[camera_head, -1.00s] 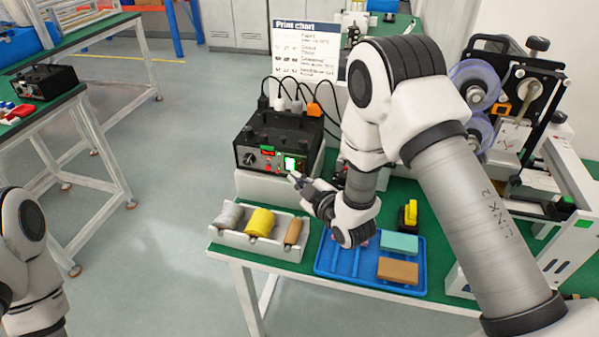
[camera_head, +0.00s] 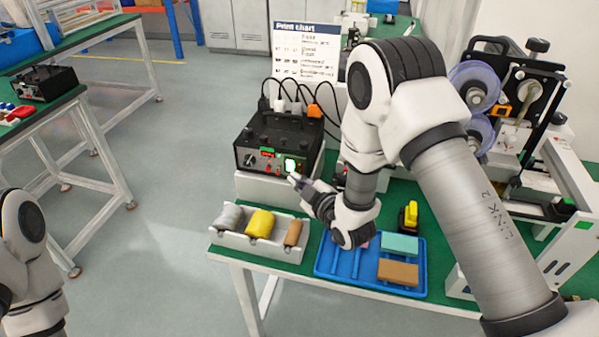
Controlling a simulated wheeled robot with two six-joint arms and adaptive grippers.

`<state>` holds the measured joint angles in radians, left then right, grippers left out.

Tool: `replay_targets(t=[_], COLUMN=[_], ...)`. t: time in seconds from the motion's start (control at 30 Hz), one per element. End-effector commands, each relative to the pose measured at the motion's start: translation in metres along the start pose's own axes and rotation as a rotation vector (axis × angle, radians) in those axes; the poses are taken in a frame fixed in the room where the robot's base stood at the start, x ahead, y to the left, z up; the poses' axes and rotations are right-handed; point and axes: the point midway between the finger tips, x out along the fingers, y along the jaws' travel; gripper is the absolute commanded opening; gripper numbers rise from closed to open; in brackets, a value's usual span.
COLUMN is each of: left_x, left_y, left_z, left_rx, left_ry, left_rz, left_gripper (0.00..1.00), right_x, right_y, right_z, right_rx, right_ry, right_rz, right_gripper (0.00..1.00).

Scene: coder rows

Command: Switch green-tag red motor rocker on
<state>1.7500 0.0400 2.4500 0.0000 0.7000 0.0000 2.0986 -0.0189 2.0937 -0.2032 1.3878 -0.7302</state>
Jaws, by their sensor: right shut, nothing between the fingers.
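A black control box (camera_head: 276,147) stands on a light plinth on the green table, with knobs, a small red display and a bright green-lit part (camera_head: 291,164) on its front face. Small red parts show on the face, but they are too small to tell which is the green-tagged red rocker or how it is set. My right gripper (camera_head: 293,178) is shut and empty, just in front of and below the green-lit part; I cannot tell if it touches. My left arm shows at the left edge, its gripper out of view.
A white tray (camera_head: 222,239) with grey, yellow and brown rolls stands front left of the box. A blue tray (camera_head: 340,268) with teal and brown blocks lies under my right arm. Cables (camera_head: 287,92) rise behind the box. A reel machine (camera_head: 510,110) stands at right.

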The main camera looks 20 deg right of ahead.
Motion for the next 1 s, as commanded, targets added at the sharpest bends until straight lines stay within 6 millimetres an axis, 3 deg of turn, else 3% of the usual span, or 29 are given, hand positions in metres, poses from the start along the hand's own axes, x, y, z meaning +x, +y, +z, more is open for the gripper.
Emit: replay_targets(t=[1.0], left_x=[0.0038], left_y=[0.0000], left_z=[0.0000], left_rx=[0.000], left_ry=[0.000], left_rz=[0.000], left_gripper=[0.40], right_x=[0.0070], right_y=[0.0054], right_z=[0.0052], right_rx=[0.000], right_ry=[0.000], right_rz=[0.000], right_gripper=[0.00])
